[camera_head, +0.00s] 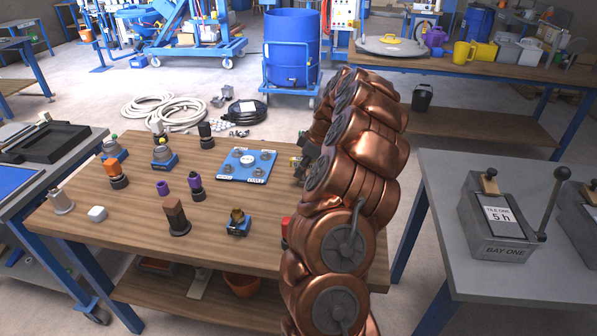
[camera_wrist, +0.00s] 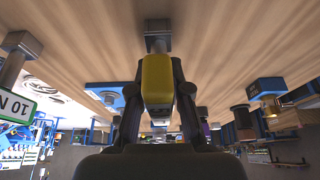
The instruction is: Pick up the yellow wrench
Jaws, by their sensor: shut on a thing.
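A yellow block-like piece (camera_wrist: 157,80), which I take to be the yellow wrench, shows in the wrist view between the two dark fingers of my gripper (camera_wrist: 158,105). The fingers are shut on its sides. A grey block-shaped piece (camera_wrist: 157,40) sits at its far end, against the wooden table top (camera_wrist: 215,40). I cannot tell whether the yellow piece is apart from that grey piece. In the head view my copper arm hides the yellow piece and most of my gripper, over the right part of the wooden table (camera_head: 130,250).
A blue plate with round fittings (camera_head: 246,165) lies left of my arm. Several small fittings stand on the table, including a brown block (camera_head: 177,217) and a blue-based brass piece (camera_head: 238,223). A grey bench with a lever box (camera_head: 497,225) is at right.

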